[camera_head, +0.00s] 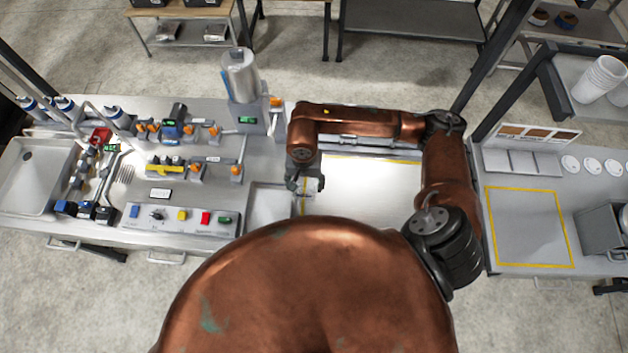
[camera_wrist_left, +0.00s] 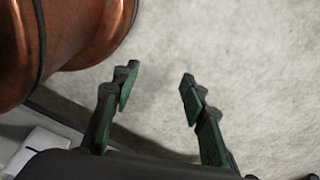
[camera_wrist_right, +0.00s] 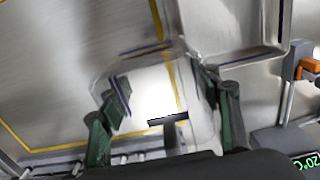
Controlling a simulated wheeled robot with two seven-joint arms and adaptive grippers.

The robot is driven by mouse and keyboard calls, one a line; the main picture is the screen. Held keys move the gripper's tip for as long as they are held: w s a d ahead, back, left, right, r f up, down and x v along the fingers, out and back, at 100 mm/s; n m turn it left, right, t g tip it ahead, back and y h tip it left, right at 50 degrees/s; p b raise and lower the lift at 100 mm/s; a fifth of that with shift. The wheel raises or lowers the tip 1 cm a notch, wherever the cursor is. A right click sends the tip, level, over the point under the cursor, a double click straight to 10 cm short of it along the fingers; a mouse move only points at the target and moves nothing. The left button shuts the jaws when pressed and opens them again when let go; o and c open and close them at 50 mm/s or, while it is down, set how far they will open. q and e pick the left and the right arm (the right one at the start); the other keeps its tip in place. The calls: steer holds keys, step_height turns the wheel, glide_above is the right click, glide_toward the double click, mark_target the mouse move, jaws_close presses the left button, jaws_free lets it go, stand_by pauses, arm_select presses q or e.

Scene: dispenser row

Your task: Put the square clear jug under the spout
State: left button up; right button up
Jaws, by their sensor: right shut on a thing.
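The square clear jug (camera_wrist_right: 145,75) is between the fingers of my right gripper (camera_wrist_right: 165,95) in the right wrist view, which is shut on it. In the head view the right gripper (camera_head: 303,184) and the jug (camera_head: 313,188) are at the left edge of the yellow-outlined area, just right of a metal basin (camera_head: 262,203). A pipe with an orange valve (camera_head: 237,169) stands left of the basin; which spout is meant I cannot tell. The jug is apart from this pipe. My left gripper (camera_wrist_left: 158,95) is open and empty over the floor in the left wrist view.
Left of the basin stand a button panel (camera_head: 182,216), valves and pipes. A tall metal cylinder (camera_head: 240,80) with a green display rises behind. The yellow-outlined worktop (camera_head: 365,185) looks bare. My right arm hides part of the table.

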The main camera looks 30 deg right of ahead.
mark_target(314, 181)
steer(key=d+f, duration=0.1)
steer(key=w+d+f+p, duration=0.1)
steer(key=f, duration=0.1)
steer(key=w+d+f, duration=0.1)
steer(key=shift+d+f, duration=0.55)
steer(key=f, duration=0.1)
steer(key=f+p, duration=0.2)
steer(key=shift+w+d+f, duration=0.15)
steer(key=shift+d+f, duration=0.15)
steer(key=shift+f, duration=0.2)
arm_select(q)
steer(key=r, duration=0.4)
steer(key=shift+s, duration=0.3)
steer(key=shift+s+f, duration=0.1)
steer(key=shift+f, duration=0.05)
arm_select(e)
steer(key=shift+f, duration=0.2)
arm_select(q)
steer(key=shift+s+f, duration=0.1)
steer(key=shift+s, duration=0.05)
arm_select(e)
steer(key=o, duration=1.2)
